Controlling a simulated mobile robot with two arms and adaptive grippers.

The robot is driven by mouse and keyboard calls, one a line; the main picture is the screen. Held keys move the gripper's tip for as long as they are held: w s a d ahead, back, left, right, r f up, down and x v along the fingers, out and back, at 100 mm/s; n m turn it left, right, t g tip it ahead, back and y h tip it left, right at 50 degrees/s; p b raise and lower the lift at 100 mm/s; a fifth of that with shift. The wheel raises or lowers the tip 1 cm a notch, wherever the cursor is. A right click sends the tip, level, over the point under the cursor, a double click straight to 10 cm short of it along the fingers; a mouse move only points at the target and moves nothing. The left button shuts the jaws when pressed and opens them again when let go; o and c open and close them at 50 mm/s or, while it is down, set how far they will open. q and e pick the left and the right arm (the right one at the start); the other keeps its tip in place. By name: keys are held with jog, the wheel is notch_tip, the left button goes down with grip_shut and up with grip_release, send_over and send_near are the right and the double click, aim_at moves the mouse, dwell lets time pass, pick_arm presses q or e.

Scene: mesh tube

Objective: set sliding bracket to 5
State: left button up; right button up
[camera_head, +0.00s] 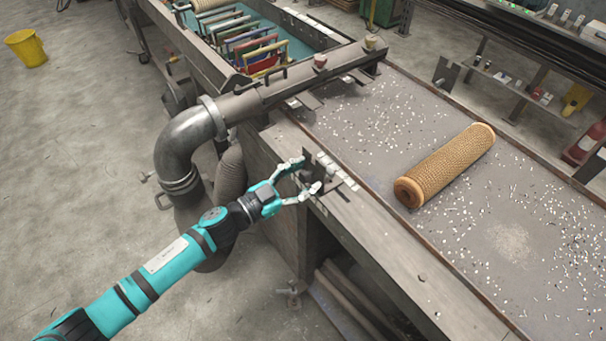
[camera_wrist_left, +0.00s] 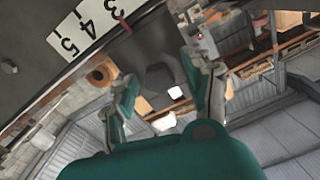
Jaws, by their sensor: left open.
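The dark metal sliding bracket (camera_head: 309,160) is on the near side edge of the long machine table. In the left wrist view a dark bracket-like part (camera_wrist_left: 158,76) shows between my fingers. A white scale strip (camera_wrist_left: 80,32) with the numbers 3, 4 and 5 is at the upper left there, with a small red pointer (camera_wrist_left: 125,26) by its 3 end. My left gripper (camera_head: 302,176) is open, its fingers on either side of the bracket. I cannot tell whether they touch it. My right gripper is not in view.
A tan mesh tube (camera_head: 446,165) lies on the chip-strewn table top (camera_head: 510,240) to the right. A thick grey pipe (camera_head: 190,135) bends down just left of the gripper. A yellow bucket (camera_head: 26,48) stands far left. The floor at lower left is clear.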

pick_arm(q)
grip_shut()
dwell(0.4)
jog(key=w+a, duration=0.2)
jog(key=w, duration=0.1)
jog(key=w+a, duration=0.1)
jog(key=w, duration=0.1)
jog(key=shift+w+a+b, duration=0.1)
jog(key=shift+a+b, duration=0.25)
grip_release()
jog(key=shift+w+a, duration=0.1)
